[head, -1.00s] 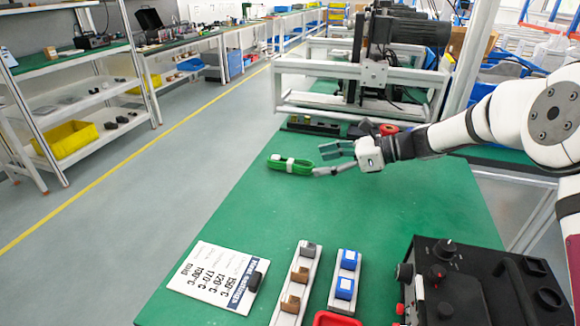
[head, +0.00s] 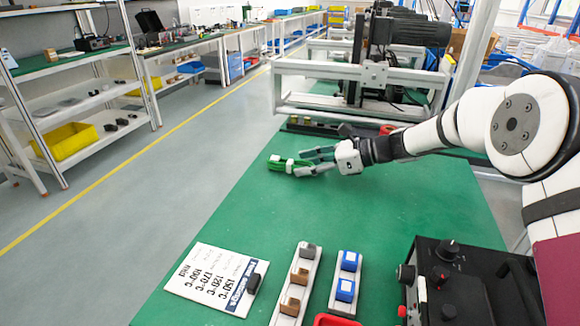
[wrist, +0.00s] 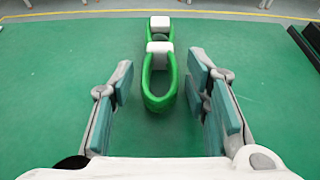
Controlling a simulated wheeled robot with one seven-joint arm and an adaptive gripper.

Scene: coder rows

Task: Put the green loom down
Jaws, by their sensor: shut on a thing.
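The green loom (head: 277,164), a long loop of green cable with white bands, lies flat at the left side of the green table top in the head view. In the wrist view the loom (wrist: 160,103) points away from me, its near loop between the fingers. My gripper (head: 304,161) is low over the table with one finger on each side of the loom. It is shut on the loom, though the wrist view (wrist: 160,68) shows green table beside the loop, and finger contact is hard to make out. The fingers partly cover the loom in the head view.
A metal frame with a motor (head: 375,75) stands behind the gripper. A printed card (head: 212,278), a rail with brown and grey blocks (head: 296,290), blue blocks (head: 347,275) and a black control box (head: 450,285) are at the front. The table middle is clear.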

